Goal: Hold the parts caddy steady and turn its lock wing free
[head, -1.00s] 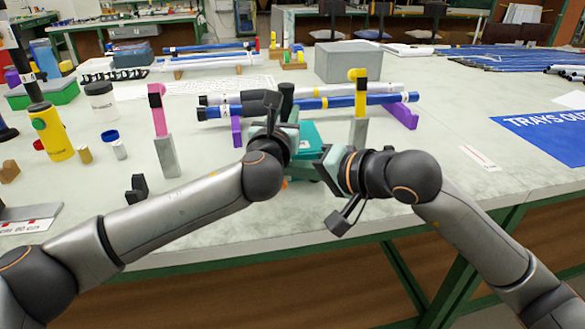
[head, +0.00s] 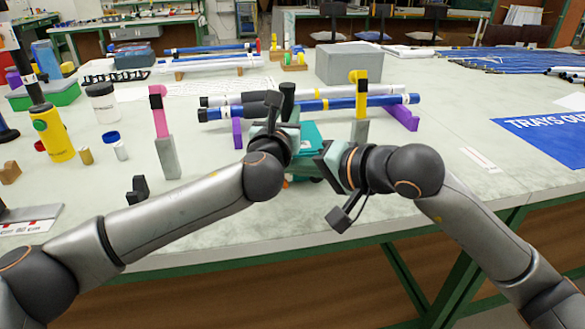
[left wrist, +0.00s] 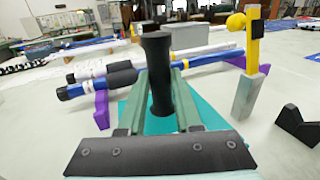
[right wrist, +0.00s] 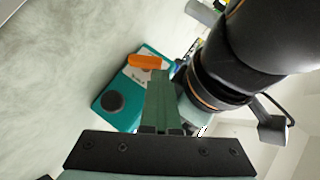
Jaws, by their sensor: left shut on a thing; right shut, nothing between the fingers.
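The parts caddy (head: 308,133) is a teal box near the bench's front edge, partly hidden behind my grippers; its teal top also shows in the left wrist view (left wrist: 200,135). Its upright black handle (left wrist: 158,75) stands between the fingers of my left gripper (left wrist: 163,90), which is shut on it. In the right wrist view, the caddy's teal face (right wrist: 128,85) carries a black round knob (right wrist: 112,102) and an orange lock wing (right wrist: 145,61). My right gripper (right wrist: 158,80) is shut and empty, its fingertips close by the wing's right end; I cannot tell whether they touch.
Behind the caddy, blue and white rods (head: 345,103) rest on purple supports (head: 403,117). A pink-topped post (head: 163,130) stands left and a yellow-topped post (head: 359,105) right. A yellow bottle (head: 52,133) is far left.

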